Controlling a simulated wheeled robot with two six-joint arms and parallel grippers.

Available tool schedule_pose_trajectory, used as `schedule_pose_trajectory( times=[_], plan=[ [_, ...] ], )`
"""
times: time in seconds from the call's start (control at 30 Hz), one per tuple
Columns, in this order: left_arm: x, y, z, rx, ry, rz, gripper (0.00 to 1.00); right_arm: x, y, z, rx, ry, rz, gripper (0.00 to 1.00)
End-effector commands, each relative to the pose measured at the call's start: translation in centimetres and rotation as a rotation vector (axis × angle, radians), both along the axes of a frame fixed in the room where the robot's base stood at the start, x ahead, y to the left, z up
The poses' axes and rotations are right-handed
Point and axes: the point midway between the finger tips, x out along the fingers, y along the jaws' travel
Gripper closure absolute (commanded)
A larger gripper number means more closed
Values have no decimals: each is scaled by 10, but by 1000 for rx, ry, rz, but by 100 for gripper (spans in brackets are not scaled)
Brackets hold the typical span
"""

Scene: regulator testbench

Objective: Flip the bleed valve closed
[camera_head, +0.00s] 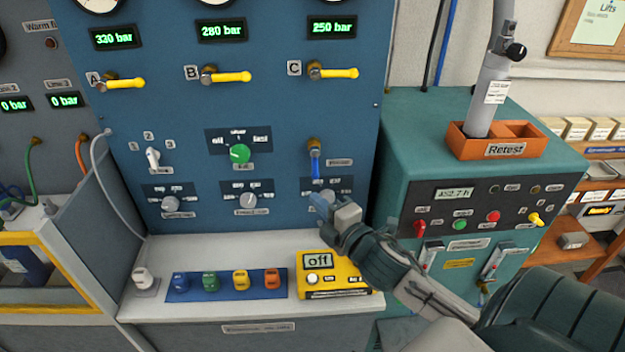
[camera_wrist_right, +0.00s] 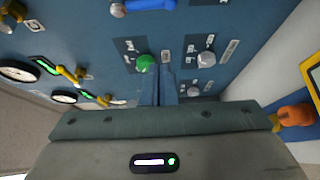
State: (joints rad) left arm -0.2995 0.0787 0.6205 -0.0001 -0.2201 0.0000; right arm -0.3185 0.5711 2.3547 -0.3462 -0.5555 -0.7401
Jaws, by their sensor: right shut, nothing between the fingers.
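A valve with a blue lever (camera_head: 315,165) sits on the right side of the blue panel; its lever hangs straight down from a brass body. I take it for the bleed valve, though its label (camera_head: 340,162) is too blurred to read. The blue lever also shows at the top edge of the right wrist view (camera_wrist_right: 150,5). My right gripper (camera_head: 321,199) is shut and empty just below the lever, in front of a grey knob. In the right wrist view its blue fingers (camera_wrist_right: 158,85) are together, apart from the lever. My left gripper is not in view.
Three yellow-levered valves (camera_head: 229,77) line the panel above. A green knob (camera_head: 239,153) and several grey knobs are left of my gripper. A yellow box reading "off" (camera_head: 331,274) stands on the ledge below. A teal cabinet (camera_head: 420,140) is to the right.

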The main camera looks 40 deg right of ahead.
Motion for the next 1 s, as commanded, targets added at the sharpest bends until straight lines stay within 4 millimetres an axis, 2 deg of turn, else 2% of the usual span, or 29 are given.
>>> schedule_pose_trajectory(
  times=[0.17,0.63,1.0],
  plan=[
    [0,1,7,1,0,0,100,14,-1,2,5,0,-4,100],
    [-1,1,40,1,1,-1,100,100,-2,3,7,1,-3,100],
    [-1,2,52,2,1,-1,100,87,-35,0,-1,3,-1,100]
  ],
)
